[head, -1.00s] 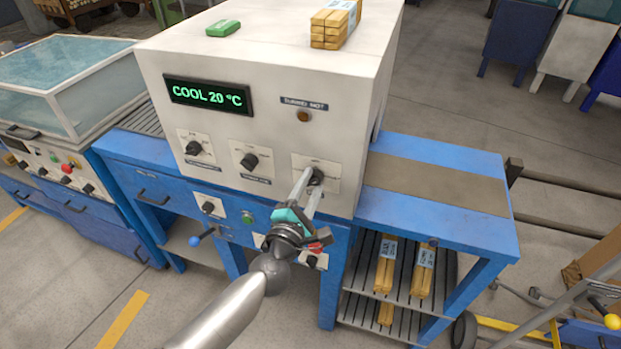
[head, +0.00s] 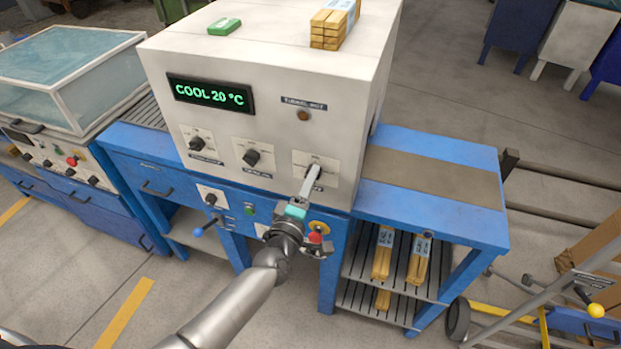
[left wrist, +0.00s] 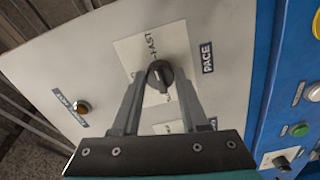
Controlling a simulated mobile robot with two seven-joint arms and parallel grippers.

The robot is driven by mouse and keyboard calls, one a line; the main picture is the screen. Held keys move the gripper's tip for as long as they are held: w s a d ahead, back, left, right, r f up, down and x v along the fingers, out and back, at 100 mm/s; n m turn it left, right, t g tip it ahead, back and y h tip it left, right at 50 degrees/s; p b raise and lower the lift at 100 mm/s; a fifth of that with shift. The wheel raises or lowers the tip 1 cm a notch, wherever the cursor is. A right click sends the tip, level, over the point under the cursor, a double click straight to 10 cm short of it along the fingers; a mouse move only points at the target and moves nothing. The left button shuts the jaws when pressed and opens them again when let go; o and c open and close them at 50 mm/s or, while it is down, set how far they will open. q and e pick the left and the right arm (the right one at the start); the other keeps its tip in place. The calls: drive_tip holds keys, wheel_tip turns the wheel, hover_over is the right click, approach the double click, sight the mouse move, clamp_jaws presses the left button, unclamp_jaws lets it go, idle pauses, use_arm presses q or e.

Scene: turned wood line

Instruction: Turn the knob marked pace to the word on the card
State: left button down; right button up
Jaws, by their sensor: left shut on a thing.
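The knob marked PACE is a dark round knob (left wrist: 160,74) on a white plate (left wrist: 128,50), and its label (left wrist: 207,57) reads PACE in the left wrist view. The word FAST shows on the plate beside it; other words are too small or covered. In the head view the plate (head: 330,165) is the rightmost on the white machine's front. My left gripper (head: 313,176) is shut on the knob, with one finger on each side, as the left wrist view (left wrist: 160,85) shows. I cannot make out a card with a word. My right gripper is not in view.
Two other knobs (head: 197,143) (head: 251,157) sit left on the same panel. A display (head: 209,94) reads COOL 20 °C. Wood bundles (head: 333,24) lie on top.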

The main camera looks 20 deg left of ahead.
use_arm(q)
drive_tip(key=shift+m, duration=0.3)
drive_tip(key=shift+c, duration=2.1)
unclamp_jaws()
drive_tip(key=s, duration=1.5)
drive_tip(key=shift+s+a, duration=0.15)
drive_tip(key=shift+a, duration=0.1)
drive_tip(key=shift+f, duration=0.15)
drive_tip(key=s+f+m+g+h+b, duration=0.1)
drive_tip(key=s+f+m+g+b, duration=0.3)
drive_tip(key=f, duration=1)
drive_tip(key=s+f+m+g+b, duration=0.25)
drive_tip(key=s+f+m, duration=0.2)
drive_tip(key=f, duration=0.95)
drive_tip(key=s+a+f+m+g+y+b, duration=0.1)
drive_tip(key=s+a+f+m+g+b, duration=0.2)
drive_tip(key=s+f+m+g, duration=0.6)
drive_tip(key=s+f+g+b, duration=0.1)
drive_tip(key=s+f, duration=1.1)
drive_tip(key=s, duration=0.1)
drive_tip(key=shift+s+a+y, duration=0.25)
drive_tip(key=shift+a+y, duration=0.05)
drive_tip(key=shift+a, duration=0.1)
